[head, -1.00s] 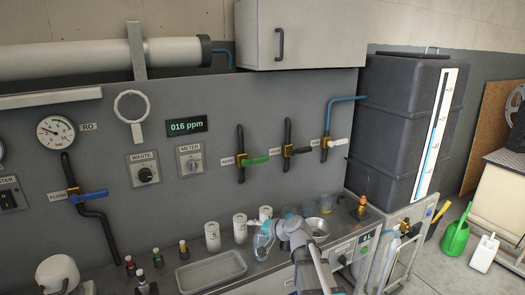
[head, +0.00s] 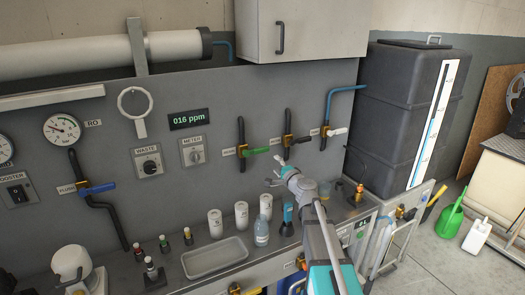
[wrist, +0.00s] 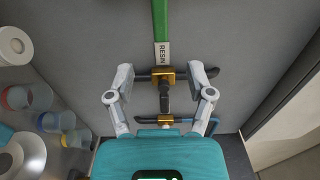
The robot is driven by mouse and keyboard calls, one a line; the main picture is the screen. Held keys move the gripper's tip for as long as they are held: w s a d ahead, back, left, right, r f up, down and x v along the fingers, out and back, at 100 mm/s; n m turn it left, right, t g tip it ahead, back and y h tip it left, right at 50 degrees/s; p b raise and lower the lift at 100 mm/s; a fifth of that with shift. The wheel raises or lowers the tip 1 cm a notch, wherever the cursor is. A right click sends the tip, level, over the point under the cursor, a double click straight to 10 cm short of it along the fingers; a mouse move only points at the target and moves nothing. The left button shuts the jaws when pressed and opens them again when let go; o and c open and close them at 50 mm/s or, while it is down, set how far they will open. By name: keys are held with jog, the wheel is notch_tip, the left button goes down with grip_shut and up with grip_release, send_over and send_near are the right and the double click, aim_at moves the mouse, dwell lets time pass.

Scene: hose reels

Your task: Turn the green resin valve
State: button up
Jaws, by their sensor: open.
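The green resin valve (head: 257,151) is on the grey wall panel in the head view, its green lever pointing right from a brass body on a black pipe. My gripper (head: 272,178) is in front of the panel, below and right of the lever. In the wrist view my gripper (wrist: 163,82) is open and empty, with its fingers either side of the brass body. I see no clear contact.
A black-handled valve (head: 300,140) and a white-handled valve (head: 338,131) are to the right on the panel. A dark tank (head: 398,120) stands at right.

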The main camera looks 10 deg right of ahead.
aim_at(263, 151)
jog(key=shift+w, duration=0.1)
jog(key=x, duration=1.3)
jog(key=shift+w+a, duration=0.15)
jog(key=shift+w, duration=0.15)
grip_shut()
jog(key=shift+d, duration=0.2)
jog(key=shift+a, duration=0.1)
